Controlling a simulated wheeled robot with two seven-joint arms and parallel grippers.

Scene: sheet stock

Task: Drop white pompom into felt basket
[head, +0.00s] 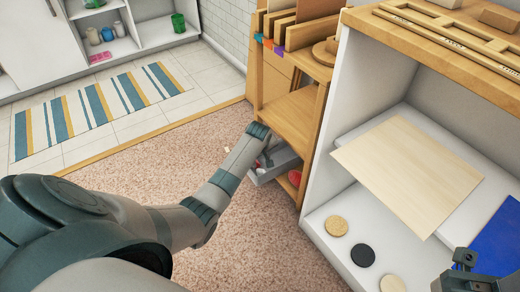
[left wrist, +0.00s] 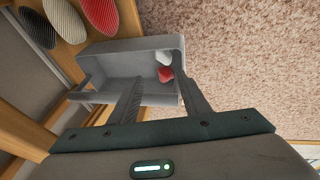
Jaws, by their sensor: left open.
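The grey felt basket (head: 286,158) is at the lower shelf of the wooden unit, partly hidden by my left arm. In the left wrist view the basket (left wrist: 112,60) shows its open top. A small white rounded thing, which looks like the white pompom (left wrist: 163,57), lies inside near one wall, touching or close to a red piece (left wrist: 165,75). My left gripper (left wrist: 161,82) is open, its fingers apart over the basket with nothing between them that I can make out. My right gripper (head: 465,262) shows only in part at the lower right; its jaws are unclear.
Ribbed oval pieces, one of them red (left wrist: 101,14), lie beside the basket on the shelf. A white cabinet (head: 322,205) at the right holds a pale wood sheet (head: 408,172) and round discs. Carpet (head: 265,245) is clear in front of the wooden unit.

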